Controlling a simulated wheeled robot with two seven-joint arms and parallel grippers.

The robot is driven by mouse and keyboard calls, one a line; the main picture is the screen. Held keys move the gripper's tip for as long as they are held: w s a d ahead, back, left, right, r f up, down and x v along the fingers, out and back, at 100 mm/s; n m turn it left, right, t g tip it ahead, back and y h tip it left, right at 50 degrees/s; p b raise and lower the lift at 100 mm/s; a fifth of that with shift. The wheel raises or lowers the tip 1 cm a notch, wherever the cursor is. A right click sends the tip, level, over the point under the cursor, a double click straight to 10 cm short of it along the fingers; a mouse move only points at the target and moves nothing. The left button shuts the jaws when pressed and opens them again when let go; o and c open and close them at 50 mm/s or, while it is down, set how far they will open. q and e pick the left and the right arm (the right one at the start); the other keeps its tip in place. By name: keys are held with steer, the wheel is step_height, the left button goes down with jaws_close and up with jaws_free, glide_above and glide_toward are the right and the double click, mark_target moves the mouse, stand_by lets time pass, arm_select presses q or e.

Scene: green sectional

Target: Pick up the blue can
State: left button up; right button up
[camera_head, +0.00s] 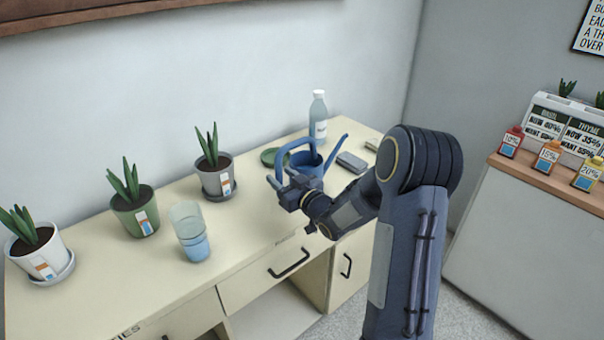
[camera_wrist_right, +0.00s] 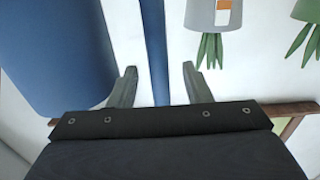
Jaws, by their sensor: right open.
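The blue can is a watering can (camera_head: 309,165) on the cream desk, with a looped handle on its left and a spout pointing up to the right. My right gripper (camera_head: 279,177) is beside the handle, in front of the can's left side. In the right wrist view its two fingers (camera_wrist_right: 159,70) are apart, with a narrow blue bar, apparently the handle (camera_wrist_right: 158,35), between them. I see gaps on both sides of the bar. The can's body (camera_wrist_right: 60,55) fills the left of that view. My left gripper is not in view.
The cream desk (camera_head: 255,225) also holds several potted plants, with the grey pot (camera_head: 214,180) nearest the can. A glass (camera_head: 190,235) stands in front.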

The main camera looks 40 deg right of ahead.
steer(key=w, duration=0.3)
steer(key=shift+w+a+p, duration=0.1)
steer(key=shift+w+p, duration=0.25)
steer(key=shift+w, duration=0.05)
jaws_close()
steer(key=shift+r, duration=0.15)
